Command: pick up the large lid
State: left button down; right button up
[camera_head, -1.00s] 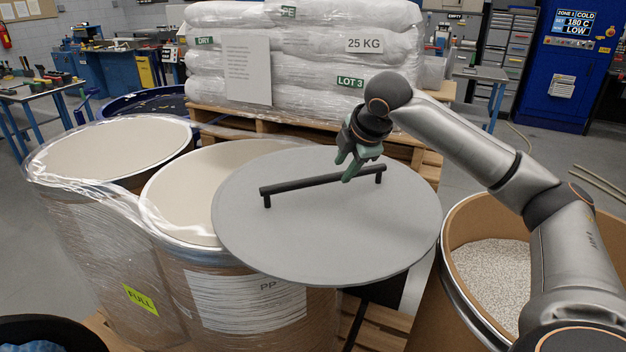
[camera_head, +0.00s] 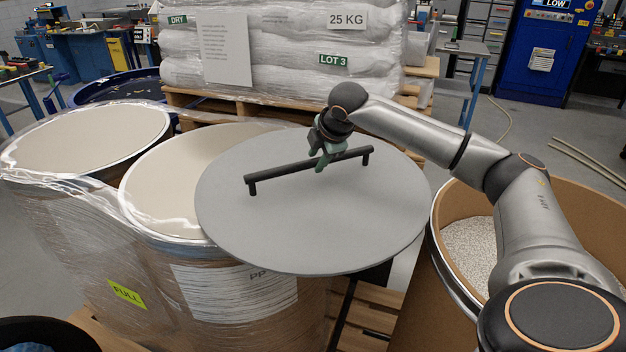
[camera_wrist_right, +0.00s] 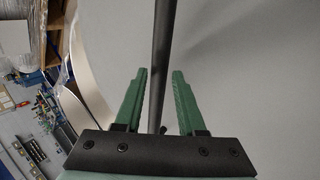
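The large lid (camera_head: 300,235) is a flat grey disc with a long black bar handle (camera_head: 285,170) across its top. It covers the right part of an open drum (camera_head: 180,170) and reaches out past it to the right. My right gripper (camera_head: 321,168) is at the handle, right of its middle. In the right wrist view my right gripper (camera_wrist_right: 160,75) is open, with the handle (camera_wrist_right: 163,40) between its two green fingers and a gap on each side. The grey lid (camera_wrist_right: 240,60) fills much of that view. My left gripper is not in view.
A film-wrapped drum (camera_head: 85,140) stands at the left. An open drum of pellets (camera_head: 470,245) stands at the right, partly behind my arm. Stacked white sacks (camera_head: 290,50) rest on a pallet behind. Wooden pallet boards (camera_head: 372,310) show below the lid.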

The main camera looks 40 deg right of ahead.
aim_at(315, 159)
jog(key=x, duration=0.3)
jog(key=shift+w+d+f, duration=0.1)
jog(key=shift+w+f, duration=0.05)
grip_shut()
dwell(1.2)
jog(key=shift+w+r, duration=0.1)
jog(key=shift+r, duration=0.15)
